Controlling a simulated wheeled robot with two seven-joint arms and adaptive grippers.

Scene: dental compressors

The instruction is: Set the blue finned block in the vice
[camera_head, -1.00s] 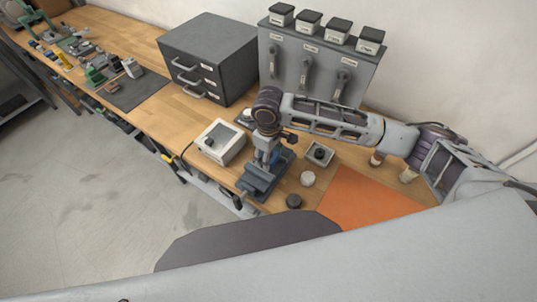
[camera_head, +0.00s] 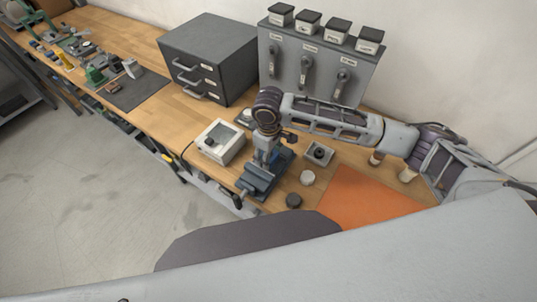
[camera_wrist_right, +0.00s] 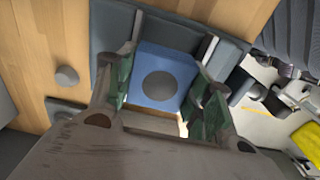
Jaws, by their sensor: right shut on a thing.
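The vice (camera_head: 257,184) is blue-grey and stands near the front edge of the wooden bench in the head view. My right gripper (camera_head: 264,155) points down directly over it. In the right wrist view, the blue block (camera_wrist_right: 163,78) sits between the two green-padded fingers of that gripper, which is shut on it. The block's face towards the camera has a dark round spot; its fins cannot be made out. Parts of the vice (camera_wrist_right: 112,22) show behind and beside the block. Whether the block touches the vice's jaws or floor cannot be told. My left gripper is out of view.
A white box with a knob (camera_head: 232,150) stands left of the vice. A small square tray (camera_head: 319,154), a pale round piece (camera_head: 307,178) and a dark round piece (camera_head: 294,200) lie to its right, near an orange mat (camera_head: 365,197). A grey drawer cabinet (camera_head: 205,55) stands behind.

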